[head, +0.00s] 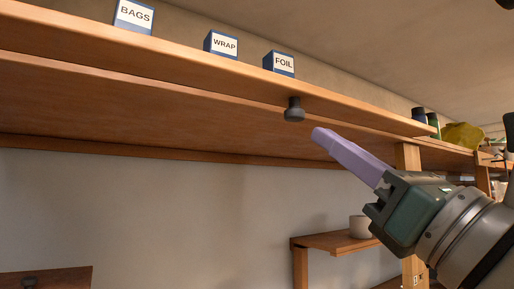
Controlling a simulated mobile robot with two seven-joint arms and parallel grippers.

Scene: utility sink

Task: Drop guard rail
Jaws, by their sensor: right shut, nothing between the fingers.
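A long wooden shelf (190,60) runs across the upper view. A dark round knob (293,110) sticks out from its front board; I cannot tell for sure which board is the guard rail. My right gripper (321,136) has pale purple fingers and comes in from the lower right. It is shut and empty, with its tip just below and to the right of the knob, apparently apart from it. My left gripper is not in view.
Boxes labelled BAGS (134,15), WRAP (221,43) and FOIL (279,63) stand on the shelf. Dark canisters (419,115) and a yellow-green item (462,136) sit farther right. A small lower shelf (333,241) holds a pale cup (360,227). Another dark knob (30,283) shows at lower left.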

